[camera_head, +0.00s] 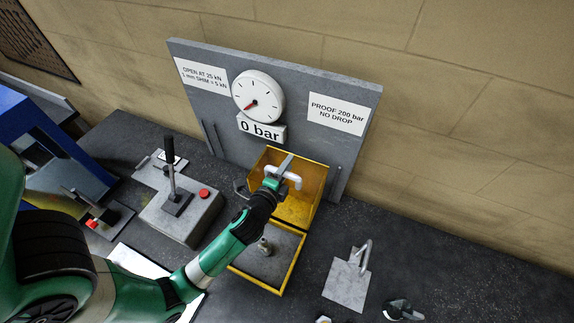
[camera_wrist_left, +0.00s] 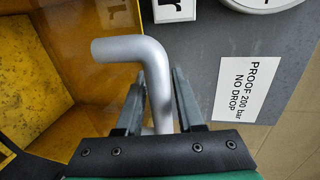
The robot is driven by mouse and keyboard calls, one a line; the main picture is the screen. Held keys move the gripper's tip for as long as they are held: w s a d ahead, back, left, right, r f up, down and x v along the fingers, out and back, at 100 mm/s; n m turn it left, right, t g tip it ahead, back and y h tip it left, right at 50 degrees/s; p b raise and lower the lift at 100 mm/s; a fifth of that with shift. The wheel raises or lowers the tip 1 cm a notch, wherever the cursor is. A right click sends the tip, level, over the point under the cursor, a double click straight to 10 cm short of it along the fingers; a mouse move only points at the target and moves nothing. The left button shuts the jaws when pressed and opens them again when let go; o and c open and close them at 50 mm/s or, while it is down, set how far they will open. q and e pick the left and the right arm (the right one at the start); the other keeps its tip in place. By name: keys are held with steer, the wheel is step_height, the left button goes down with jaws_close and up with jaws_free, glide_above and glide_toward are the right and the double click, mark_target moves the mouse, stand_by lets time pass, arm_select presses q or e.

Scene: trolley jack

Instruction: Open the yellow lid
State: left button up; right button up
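The yellow lid (camera_head: 308,178) stands raised at the back of the yellow-rimmed box (camera_head: 285,277), against the grey panel. The box is open, and a small metal fitting (camera_head: 265,246) shows inside it. The lid has a pale bent bar handle (camera_head: 295,181), which also shows as a grey bar in the left wrist view (camera_wrist_left: 129,50). My left gripper (camera_head: 281,177) is at this handle. In the left wrist view its two fingers (camera_wrist_left: 159,82) lie close on either side of the bar and look shut on it. My right gripper is not in view.
The grey panel (camera_head: 215,105) carries a dial gauge (camera_head: 258,92) reading 0 bar. A lever unit (camera_head: 181,208) with a red button stands left of the box. A metal plate with a hook (camera_head: 348,283) lies at right. The bench at far right is mostly clear.

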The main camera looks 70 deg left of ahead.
arm_select(q)
jaws_close()
stand_by(1.4)
